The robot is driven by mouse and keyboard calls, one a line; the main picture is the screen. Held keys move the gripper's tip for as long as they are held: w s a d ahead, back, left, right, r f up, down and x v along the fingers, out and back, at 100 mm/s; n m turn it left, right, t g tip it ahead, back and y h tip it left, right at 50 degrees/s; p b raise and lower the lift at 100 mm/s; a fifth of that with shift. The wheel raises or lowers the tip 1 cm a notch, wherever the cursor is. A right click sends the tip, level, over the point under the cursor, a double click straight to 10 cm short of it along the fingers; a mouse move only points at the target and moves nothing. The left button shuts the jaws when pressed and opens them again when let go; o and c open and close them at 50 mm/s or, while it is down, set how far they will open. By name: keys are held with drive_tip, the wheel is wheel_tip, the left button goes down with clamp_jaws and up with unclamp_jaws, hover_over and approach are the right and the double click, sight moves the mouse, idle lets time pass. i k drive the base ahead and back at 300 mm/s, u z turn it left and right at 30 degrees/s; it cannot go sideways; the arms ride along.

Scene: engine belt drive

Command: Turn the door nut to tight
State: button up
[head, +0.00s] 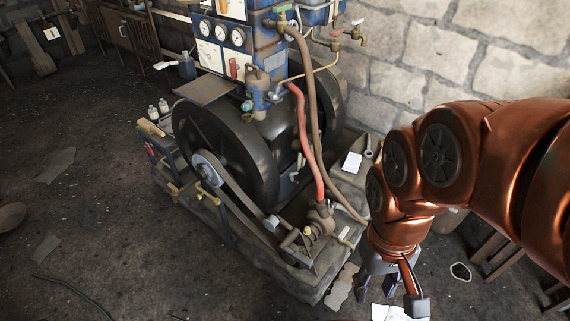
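The engine (240,115) stands on a stone plinth (250,262), with a large black flywheel (205,150) at its front. A flat belt (240,200) runs from the flywheel's hub to a small pump (318,222) at the plinth's front right. I cannot pick out the door nut at this size. My gripper (390,290) hangs at the lower right, beyond the plinth's right end. It points down, with its two grey fingers spread apart. Nothing shows between them, and it is clear of the engine.
A red hose (303,140) and a brown hose (312,110) hang down the engine's right side. A white card (352,162) lies on the plinth's back right. A wooden stool (500,255) stands at the right. Papers litter the floor, and open floor lies to the left.

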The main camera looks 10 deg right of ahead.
sight(291, 173)
drive_tip(key=z, duration=0.05)
drive_tip(key=k, duration=0.6)
drive_tip(key=u, duration=0.65)
drive_tip(key=i, duration=1.5)
drive_tip(key=z, duration=0.1)
